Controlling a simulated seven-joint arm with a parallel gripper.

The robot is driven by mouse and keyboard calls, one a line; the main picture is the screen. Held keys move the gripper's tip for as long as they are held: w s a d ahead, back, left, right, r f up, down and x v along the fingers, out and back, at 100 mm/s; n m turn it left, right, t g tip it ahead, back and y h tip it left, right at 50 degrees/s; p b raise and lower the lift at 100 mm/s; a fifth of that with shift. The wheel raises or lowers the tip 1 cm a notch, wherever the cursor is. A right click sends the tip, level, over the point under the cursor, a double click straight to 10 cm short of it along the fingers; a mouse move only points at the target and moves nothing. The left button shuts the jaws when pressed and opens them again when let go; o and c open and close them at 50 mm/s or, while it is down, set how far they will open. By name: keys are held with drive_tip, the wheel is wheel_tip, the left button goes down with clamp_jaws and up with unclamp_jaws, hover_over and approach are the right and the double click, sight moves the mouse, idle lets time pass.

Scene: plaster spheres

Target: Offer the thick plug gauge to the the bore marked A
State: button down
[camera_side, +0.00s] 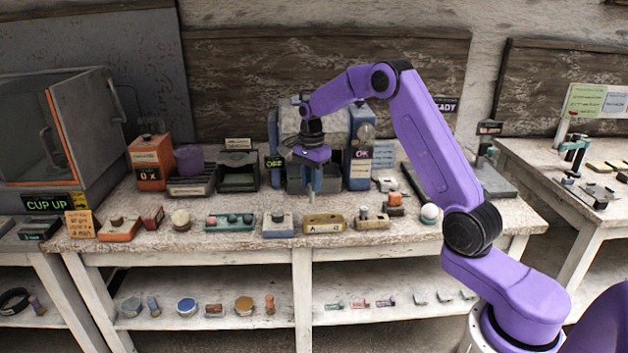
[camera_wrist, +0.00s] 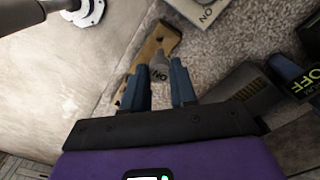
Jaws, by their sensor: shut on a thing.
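My gripper (camera_side: 311,168) hangs over the middle of the bench, pointing down. It is shut on a grey cylindrical plug gauge (camera_side: 311,187), which hangs upright below the fingers, clear of the bench top. The bores are too small to make out.
A blue-grey block (camera_side: 278,225) stands left of the tan block, and a beige block with small parts (camera_side: 371,218) stands right of it. A blue-and-grey machine (camera_side: 361,148) stands behind my gripper. A white ball (camera_side: 429,213) sits farther right.

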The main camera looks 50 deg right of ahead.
sight(312, 203)
drive_tip(key=shift+f, duration=2.45)
drive_tip(key=shift+f, duration=0.75)
drive_tip(key=shift+r, duration=0.15)
idle(0.3)
drive_tip(key=shift+r, duration=0.3)
drive_tip(key=shift+f, duration=0.25)
idle(2.0)
drive_tip(key=shift+r, duration=0.3)
idle(1.5)
